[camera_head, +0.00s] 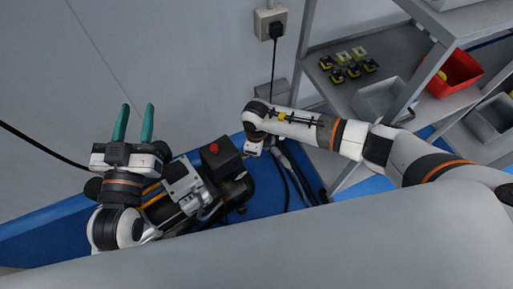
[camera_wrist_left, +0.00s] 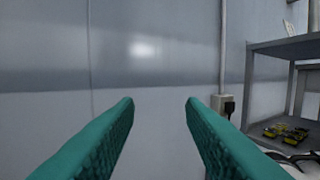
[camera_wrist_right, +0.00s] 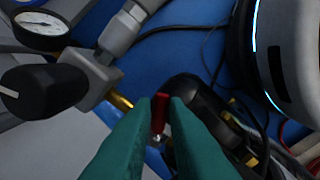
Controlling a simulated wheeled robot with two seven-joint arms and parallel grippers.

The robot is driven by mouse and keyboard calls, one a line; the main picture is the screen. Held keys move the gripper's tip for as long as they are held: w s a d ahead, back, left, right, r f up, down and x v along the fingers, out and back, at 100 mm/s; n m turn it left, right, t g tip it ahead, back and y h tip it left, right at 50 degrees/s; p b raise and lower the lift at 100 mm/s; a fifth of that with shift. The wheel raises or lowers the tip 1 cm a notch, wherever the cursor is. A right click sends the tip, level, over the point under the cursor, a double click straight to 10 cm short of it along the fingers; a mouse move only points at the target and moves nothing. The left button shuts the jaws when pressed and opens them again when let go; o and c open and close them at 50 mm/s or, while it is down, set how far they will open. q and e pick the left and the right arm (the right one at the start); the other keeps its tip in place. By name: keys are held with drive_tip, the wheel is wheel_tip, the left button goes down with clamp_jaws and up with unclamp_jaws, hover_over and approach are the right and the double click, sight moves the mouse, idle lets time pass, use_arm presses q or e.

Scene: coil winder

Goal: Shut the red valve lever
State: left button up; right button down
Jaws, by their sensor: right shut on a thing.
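The red valve lever (camera_wrist_right: 160,112) shows in the right wrist view as a small red piece between the green fingertips. My right gripper (camera_wrist_right: 163,110) is shut on it. A brass fitting (camera_wrist_right: 120,101) lies just left of the lever. The rest of the valve is hidden by the fingers. In the head view the right gripper's fingers are hidden below its wrist, and I cannot make out the lever there. My left gripper (camera_head: 133,123) is open and empty, its green fingers raised in front of the wall; they also show apart in the left wrist view (camera_wrist_left: 160,105).
A pressure gauge (camera_wrist_right: 42,29) and a black knob (camera_wrist_right: 42,91) sit left of the lever. A grey shelf (camera_head: 345,95) with bins stands at the right.

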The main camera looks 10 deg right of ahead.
drive_tip(key=shift+s+a+f, duration=0.1)
drive_tip(key=shift+s+a, duration=0.05)
drive_tip(key=shift+s, duration=0.05)
drive_tip(key=c, duration=1.4)
unclamp_jaws()
drive_tip(key=shift+w, duration=0.1)
